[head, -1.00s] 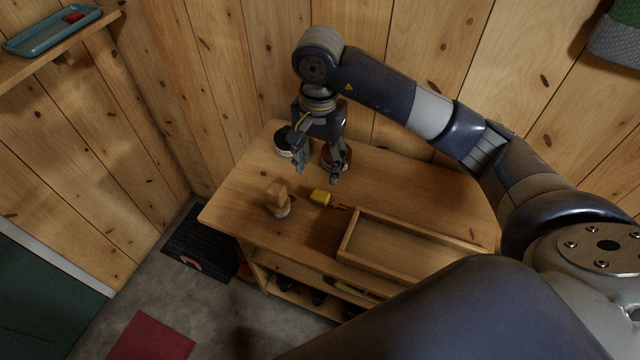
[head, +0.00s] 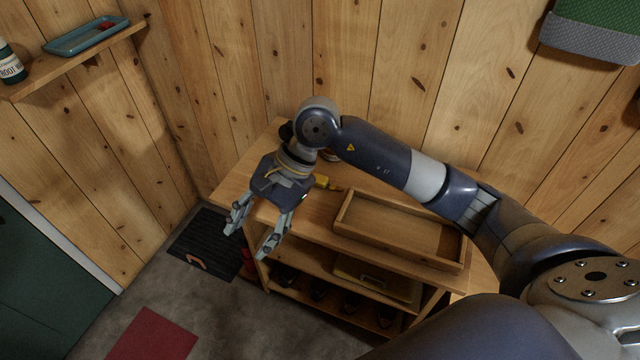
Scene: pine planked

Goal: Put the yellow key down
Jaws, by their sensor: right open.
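My left gripper is not in the head view.
An empty wooden tray (head: 343,222) stands on the bench. Shelves below hold several dark items. A wall shelf (head: 50,72) at upper left bears a blue tray (head: 62,48) and a bottle (head: 10,66). A black mat (head: 192,232) and red mat (head: 150,338) lie on the floor.

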